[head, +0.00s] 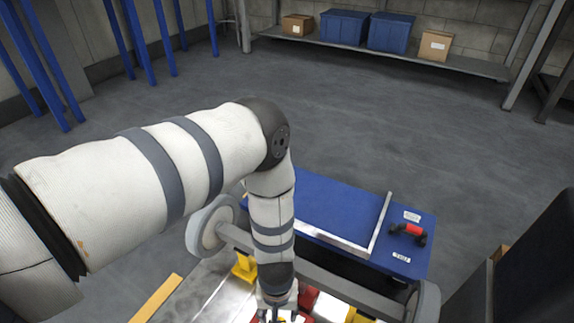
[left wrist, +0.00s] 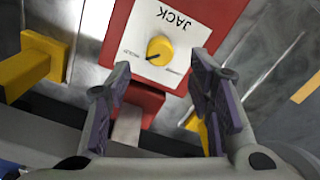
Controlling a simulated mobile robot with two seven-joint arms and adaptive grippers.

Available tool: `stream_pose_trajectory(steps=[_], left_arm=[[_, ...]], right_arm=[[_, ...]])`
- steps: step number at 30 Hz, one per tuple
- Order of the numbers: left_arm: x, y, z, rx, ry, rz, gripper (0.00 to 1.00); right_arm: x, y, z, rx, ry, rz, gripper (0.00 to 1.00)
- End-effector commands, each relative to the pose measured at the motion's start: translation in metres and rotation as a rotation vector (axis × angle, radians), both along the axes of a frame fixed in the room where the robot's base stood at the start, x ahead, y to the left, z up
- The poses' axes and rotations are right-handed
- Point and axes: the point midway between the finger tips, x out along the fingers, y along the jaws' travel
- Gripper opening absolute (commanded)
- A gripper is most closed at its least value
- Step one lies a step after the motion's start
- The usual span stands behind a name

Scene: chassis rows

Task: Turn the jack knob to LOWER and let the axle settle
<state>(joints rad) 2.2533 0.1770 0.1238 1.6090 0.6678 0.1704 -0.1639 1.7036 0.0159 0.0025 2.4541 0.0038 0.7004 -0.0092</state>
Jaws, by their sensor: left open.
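The yellow jack knob (left wrist: 159,51) with a dark pointer mark sits on a white plate marked JACK (left wrist: 178,20), upside down in the left wrist view. The pointer is toward the plate's left-hand small label; the small labels are too blurred to read surely. The plate is on the red jack (left wrist: 222,22). My left gripper (left wrist: 160,76) is open, its fingers apart just short of the knob and holding nothing. In the head view my left gripper (head: 278,314) reaches down past the grey axle (head: 335,285), which has a wheel (head: 212,228) at each end. My right gripper is not in view.
Yellow stands (head: 244,267) are near the axle. A blue table (head: 335,198) beyond it carries a metal bar frame and a red-and-black tool (head: 408,232). A shelf (head: 470,66) with bins and boxes is at the back. Open floor lies between.

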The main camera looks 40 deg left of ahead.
Motion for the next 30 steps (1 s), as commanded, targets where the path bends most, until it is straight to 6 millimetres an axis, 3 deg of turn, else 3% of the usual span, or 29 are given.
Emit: stream_pose_trajectory(steps=[1,6,17,24,30], left_arm=[[-0.002,0.000,-0.019,0.000,0.006,0.002,0.48],[-0.001,0.000,-0.047,0.000,0.004,0.001,0.48],[-0.001,0.000,-0.055,0.001,0.001,0.000,0.48],[-0.001,0.000,-0.055,0.001,0.001,-0.001,0.00],[-0.001,0.000,-0.055,0.001,0.001,0.005,0.00]], right_arm=[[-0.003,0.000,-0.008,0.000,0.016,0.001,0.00],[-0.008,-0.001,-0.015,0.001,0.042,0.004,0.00],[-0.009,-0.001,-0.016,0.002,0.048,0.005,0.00],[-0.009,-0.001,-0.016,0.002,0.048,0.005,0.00],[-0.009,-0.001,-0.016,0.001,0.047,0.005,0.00]])
